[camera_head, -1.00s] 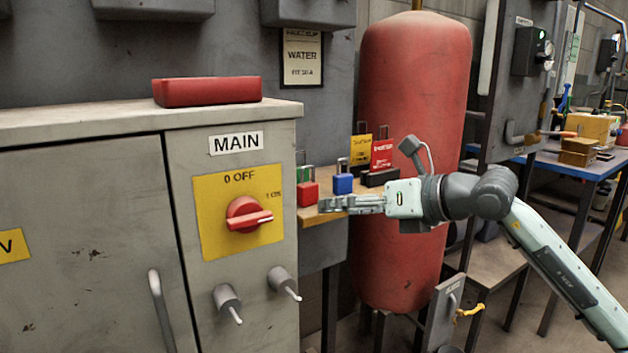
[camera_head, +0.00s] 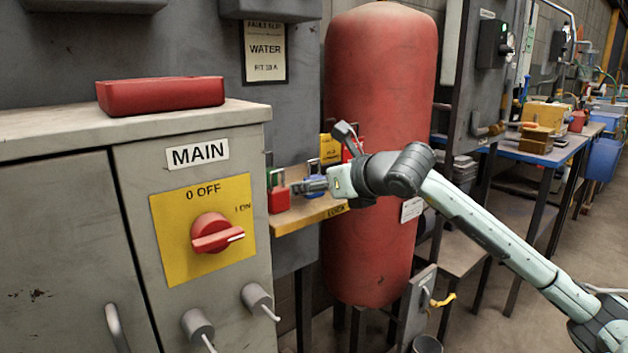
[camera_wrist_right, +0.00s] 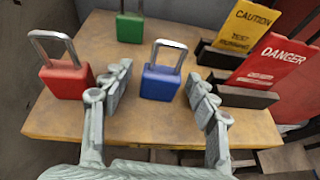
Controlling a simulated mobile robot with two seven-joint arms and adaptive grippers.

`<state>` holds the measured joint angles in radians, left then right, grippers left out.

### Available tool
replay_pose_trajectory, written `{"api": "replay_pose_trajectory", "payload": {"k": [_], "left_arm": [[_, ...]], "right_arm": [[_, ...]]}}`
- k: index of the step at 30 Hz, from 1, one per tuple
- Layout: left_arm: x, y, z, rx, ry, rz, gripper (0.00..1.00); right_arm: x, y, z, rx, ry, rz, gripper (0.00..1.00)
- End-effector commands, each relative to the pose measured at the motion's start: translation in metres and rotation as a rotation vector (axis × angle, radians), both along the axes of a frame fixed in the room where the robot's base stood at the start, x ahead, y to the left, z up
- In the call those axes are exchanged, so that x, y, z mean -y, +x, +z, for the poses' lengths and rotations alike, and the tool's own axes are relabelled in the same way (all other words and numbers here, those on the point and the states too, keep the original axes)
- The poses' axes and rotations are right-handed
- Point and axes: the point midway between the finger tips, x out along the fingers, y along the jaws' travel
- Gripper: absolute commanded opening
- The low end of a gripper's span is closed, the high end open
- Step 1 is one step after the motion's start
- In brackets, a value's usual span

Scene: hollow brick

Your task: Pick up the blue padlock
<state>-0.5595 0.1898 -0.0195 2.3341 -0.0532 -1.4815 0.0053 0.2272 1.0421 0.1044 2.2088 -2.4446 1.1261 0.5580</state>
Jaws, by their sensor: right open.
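The blue padlock (camera_wrist_right: 161,82) stands upright on a small wooden shelf (camera_wrist_right: 60,118), its silver shackle up. In the right wrist view it sits between the two fingers of my open right gripper (camera_wrist_right: 158,100), with a gap on each side. In the head view the blue padlock (camera_head: 314,186) is partly hidden behind my right gripper (camera_head: 306,186), which reaches in from the right. A red padlock (camera_wrist_right: 66,80) stands just left of the left finger. A green padlock (camera_wrist_right: 130,28) stands farther back. My left gripper is not in view.
A yellow caution tag (camera_wrist_right: 246,28) and a red danger tag (camera_wrist_right: 274,62) stand in dark holders at the shelf's right. The grey MAIN cabinet (camera_head: 140,240) with a red tray (camera_head: 160,94) is left of the shelf. A large red tank (camera_head: 380,80) stands behind my arm.

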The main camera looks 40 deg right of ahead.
Motion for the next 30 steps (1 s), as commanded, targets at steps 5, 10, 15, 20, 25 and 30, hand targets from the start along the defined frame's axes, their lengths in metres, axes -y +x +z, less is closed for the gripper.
{"api": "replay_pose_trajectory", "payload": {"k": [5, 10, 15, 20, 25, 30], "left_arm": [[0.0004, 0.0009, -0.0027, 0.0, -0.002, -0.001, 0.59], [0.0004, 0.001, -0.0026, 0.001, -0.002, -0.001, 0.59], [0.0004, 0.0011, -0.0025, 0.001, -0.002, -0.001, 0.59], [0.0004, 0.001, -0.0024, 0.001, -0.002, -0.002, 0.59], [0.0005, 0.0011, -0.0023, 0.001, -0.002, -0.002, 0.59], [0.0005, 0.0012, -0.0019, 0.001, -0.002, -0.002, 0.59]], "right_arm": [[0.0002, 0.0031, -0.0018, 0.0, -0.001, -0.001, 0.59], [0.0, 0.0029, -0.0019, 0.0, -0.001, 0.0, 0.49], [0.0, 0.0028, -0.0019, 0.0, 0.0, 0.0, 0.28], [-0.0001, 0.0027, -0.0019, 0.0, 0.0, 0.0, 0.08], [-0.0001, 0.0027, -0.0015, 0.0, 0.0, 0.0, 0.03], [-0.0001, 0.0029, 0.0023, 0.002, 0.0, 0.0, 0.03]]}}
